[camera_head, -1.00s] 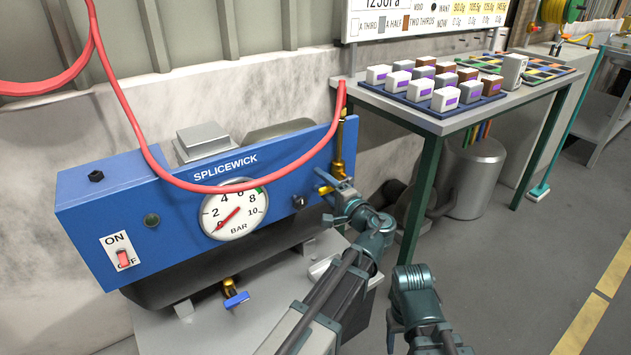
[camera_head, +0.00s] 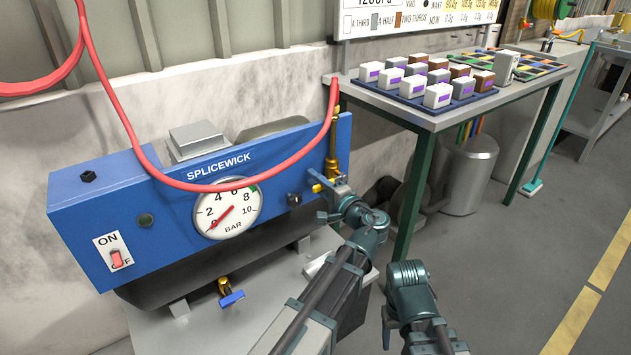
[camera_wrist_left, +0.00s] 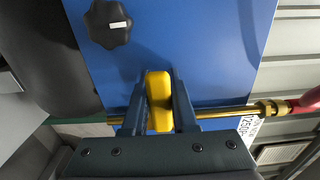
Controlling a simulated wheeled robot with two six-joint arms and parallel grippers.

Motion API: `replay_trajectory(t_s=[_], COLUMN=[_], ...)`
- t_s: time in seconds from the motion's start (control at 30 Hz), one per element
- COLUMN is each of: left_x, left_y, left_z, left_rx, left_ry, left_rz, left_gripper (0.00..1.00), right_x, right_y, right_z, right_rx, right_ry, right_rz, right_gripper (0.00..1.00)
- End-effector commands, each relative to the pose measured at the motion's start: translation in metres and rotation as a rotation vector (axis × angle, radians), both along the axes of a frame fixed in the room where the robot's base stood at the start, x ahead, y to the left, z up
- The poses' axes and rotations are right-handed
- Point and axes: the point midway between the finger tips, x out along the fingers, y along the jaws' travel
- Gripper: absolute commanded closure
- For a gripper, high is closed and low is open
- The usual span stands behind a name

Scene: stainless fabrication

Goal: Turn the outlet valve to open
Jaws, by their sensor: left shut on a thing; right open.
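The outlet valve's yellow handle (camera_wrist_left: 159,101) lies between the two fingers of my left gripper (camera_wrist_left: 159,105) in the left wrist view. The fingers are shut on it, with the handle roughly across the brass pipe (camera_wrist_left: 220,113). In the head view my left gripper (camera_head: 328,192) is at the right end of the blue compressor panel (camera_head: 170,212) and partly hides the valve (camera_head: 318,184). The gauge (camera_head: 228,209) needle points to the lower left, near zero. My right gripper (camera_head: 388,325) is low at the bottom of the head view, away from the valve; its fingers are hard to make out.
A red hose (camera_head: 150,150) loops across the panel to the brass pipe. A black knob (camera_head: 294,199) and a red switch (camera_head: 116,258) are on the panel. A blue-handled drain tap (camera_head: 232,299) is below. A table (camera_head: 440,120) with trays of boxes stands right.

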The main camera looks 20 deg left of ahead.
Motion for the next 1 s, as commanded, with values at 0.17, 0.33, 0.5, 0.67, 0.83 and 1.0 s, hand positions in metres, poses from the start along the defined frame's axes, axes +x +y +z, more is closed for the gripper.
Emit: replay_trajectory(t_s=[0.17,0.33,0.5,0.67,0.83,1.0], left_x=[-0.0003,-0.0003,-0.0004,-0.0005,-0.0005,-0.0005], left_y=[0.0000,-0.0001,-0.0001,-0.0001,-0.0002,-0.0003], left_z=[-0.0005,-0.0005,-0.0006,-0.0006,0.0001,0.0045], left_rx=[-0.001,-0.002,-0.002,-0.002,0.001,0.029], left_ry=[0.001,0.001,0.001,0.001,0.005,0.041], left_rz=[0.000,0.000,0.000,0.000,0.000,0.000], left_gripper=[1.00,1.00,1.00,1.00,1.00,1.00], right_x=[0.0000,0.0000,0.0000,0.0000,0.0000,0.0000], right_y=[0.0000,0.0000,0.0000,0.0000,0.0001,-0.0001], right_z=[-0.0002,-0.0002,-0.0002,-0.0002,0.0005,0.0048], right_rx=[0.000,0.000,0.000,0.000,0.000,0.000], right_ry=[0.000,0.000,0.000,0.000,0.000,0.000], right_rz=[0.000,0.000,0.000,0.000,0.000,-0.001], right_gripper=[0.40,0.40,0.40,0.40,0.40,0.40])
